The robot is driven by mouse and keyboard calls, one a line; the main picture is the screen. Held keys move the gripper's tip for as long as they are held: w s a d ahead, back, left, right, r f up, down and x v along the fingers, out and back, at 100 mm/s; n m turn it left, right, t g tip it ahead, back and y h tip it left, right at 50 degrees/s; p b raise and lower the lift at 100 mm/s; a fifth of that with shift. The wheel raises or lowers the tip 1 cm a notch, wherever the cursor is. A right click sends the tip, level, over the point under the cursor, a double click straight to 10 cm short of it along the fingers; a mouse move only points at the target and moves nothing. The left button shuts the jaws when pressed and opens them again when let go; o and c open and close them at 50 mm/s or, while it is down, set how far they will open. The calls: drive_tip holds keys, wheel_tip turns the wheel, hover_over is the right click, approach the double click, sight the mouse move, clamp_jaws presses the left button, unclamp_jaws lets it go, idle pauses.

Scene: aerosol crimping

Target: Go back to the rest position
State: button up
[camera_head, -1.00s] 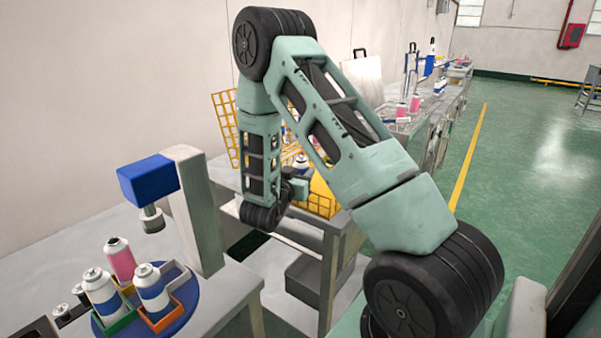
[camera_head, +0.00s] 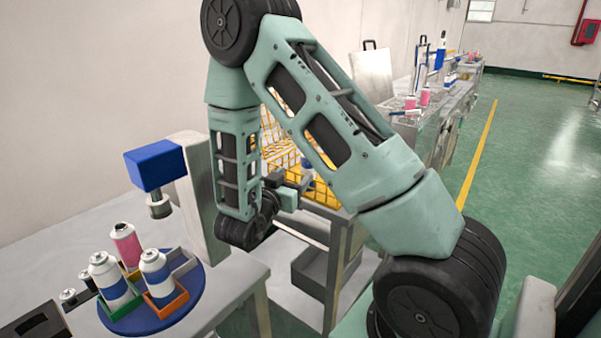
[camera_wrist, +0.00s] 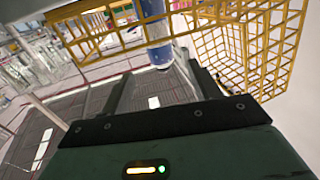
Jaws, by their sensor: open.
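My arm is raised and bent across the middle of the head view, with its lower end beside the yellow wire basket (camera_head: 318,192). My gripper (camera_wrist: 160,92) is open, its two dark fingers apart in the wrist view. A blue and white can (camera_wrist: 155,32) shows beyond the fingers, close to the yellow wire basket (camera_wrist: 245,50). I cannot tell exactly how far it is from the fingertips. In the head view the gripper is partly hidden by my own arm.
A blue turntable (camera_head: 150,318) with coloured holders carries a pink can (camera_head: 126,245) and two blue and white cans (camera_head: 157,278). A crimping post with a blue head (camera_head: 155,166) stands behind it. A grey bin (camera_head: 322,273) sits under the basket table. Green floor is open at right.

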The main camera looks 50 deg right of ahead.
drive_tip(key=shift+v, duration=1.05)
